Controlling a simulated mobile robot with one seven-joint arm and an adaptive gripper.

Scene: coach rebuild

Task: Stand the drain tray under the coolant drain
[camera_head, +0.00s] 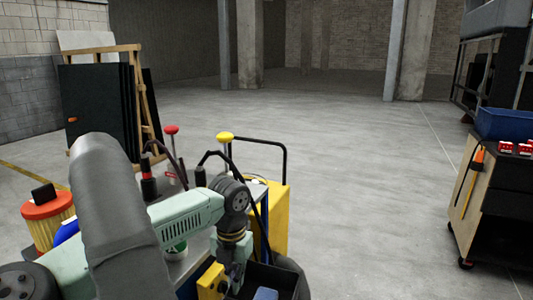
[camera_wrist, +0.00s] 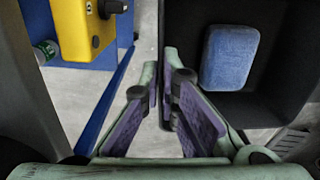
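A black open tray (camera_head: 287,278) stands at the bottom of the head view, low beside my gripper. The wrist view shows its dark inside (camera_wrist: 282,85), with a blue block like a sponge (camera_wrist: 229,57) lying in it. I cannot tell whether this is the drain tray. My gripper (camera_wrist: 160,75) has its fingertips close together at the tray's left side wall, one finger towards the inside and one outside. I cannot tell whether they pinch the wall. In the head view the fingers (camera_head: 234,282) are small and partly hidden. No coolant drain can be made out.
A yellow box (camera_wrist: 82,30) is left of the fingers. A yellow cart (camera_head: 277,220), a red-topped filter (camera_head: 47,215) and an easel with black panels (camera_head: 98,105) crowd the left. A wooden cart with a blue bin (camera_head: 503,124) stands right. The middle floor is clear.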

